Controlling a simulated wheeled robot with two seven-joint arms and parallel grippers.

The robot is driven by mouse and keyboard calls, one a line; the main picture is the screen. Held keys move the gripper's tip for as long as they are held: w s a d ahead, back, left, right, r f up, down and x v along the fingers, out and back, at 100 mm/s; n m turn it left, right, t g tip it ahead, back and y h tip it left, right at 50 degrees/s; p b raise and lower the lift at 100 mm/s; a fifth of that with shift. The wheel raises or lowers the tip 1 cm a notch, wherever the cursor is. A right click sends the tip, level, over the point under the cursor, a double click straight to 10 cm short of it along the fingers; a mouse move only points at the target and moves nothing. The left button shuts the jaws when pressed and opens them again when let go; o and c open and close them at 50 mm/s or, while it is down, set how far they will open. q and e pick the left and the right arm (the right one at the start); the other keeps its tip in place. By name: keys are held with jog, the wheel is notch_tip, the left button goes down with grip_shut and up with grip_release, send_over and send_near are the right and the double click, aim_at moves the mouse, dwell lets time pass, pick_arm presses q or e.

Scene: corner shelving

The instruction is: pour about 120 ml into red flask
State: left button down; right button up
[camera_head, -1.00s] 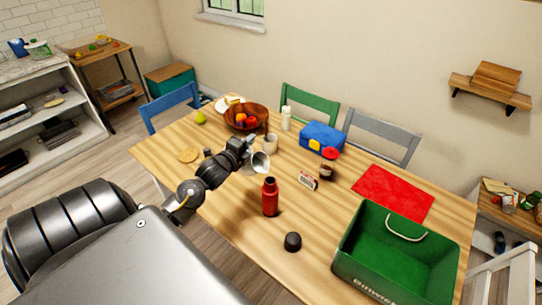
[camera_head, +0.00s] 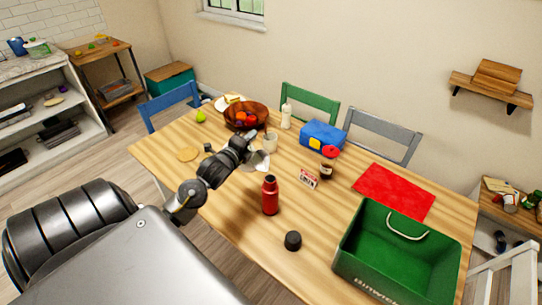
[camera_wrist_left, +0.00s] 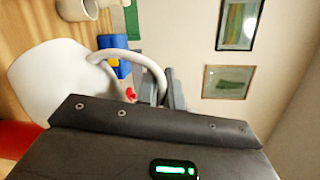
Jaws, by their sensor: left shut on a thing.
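The red flask (camera_head: 270,197) stands upright on the wooden table, with its neck up. My left gripper (camera_head: 248,150) is shut on a white jug (camera_head: 260,161), behind and left of the flask and apart from it. In the left wrist view the jug's white body (camera_wrist_left: 48,82) and curved handle (camera_wrist_left: 150,62) show, and the jug looks tilted. A red patch at that view's lower left edge looks like the flask (camera_wrist_left: 14,138). The jug's contents and any liquid in the flask are hidden. My right gripper is in neither view.
A black cap (camera_head: 292,241) lies in front of the flask. A small sign (camera_head: 308,178), a brown jar (camera_head: 327,170), a mug (camera_head: 271,142) and a blue box (camera_head: 322,138) stand behind it. A green crate (camera_head: 350,265) and a red mat (camera_head: 393,191) are on the right.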

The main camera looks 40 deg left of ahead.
pick_arm(q)
jog(key=shift+d+r+m+b, duration=0.4)
jog(key=shift+r+m+b, duration=0.05)
jog(key=shift+r+m, duration=0.05)
dwell(0.4)
dwell(0.5)
jog(key=shift+d+r+m, duration=0.15)
jog(key=shift+d+m, duration=0.1)
jog(key=shift+m, duration=0.05)
dwell(0.8)
jog(key=shift+d+r+m+t+b, duration=0.2)
jog(key=shift+d+m+t+b, duration=0.1)
jog(key=shift+b, duration=0.25)
dwell(0.8)
jog(key=shift+d+r+m+b, duration=0.2)
jog(key=shift+d+m+b, duration=0.1)
jog(key=shift+b, duration=0.05)
dwell(1.2)
jog(key=shift+d+r+m+b, duration=0.3)
jog(key=shift+m+b, duration=0.05)
jog(key=shift+m, duration=0.25)
dwell(1.8)
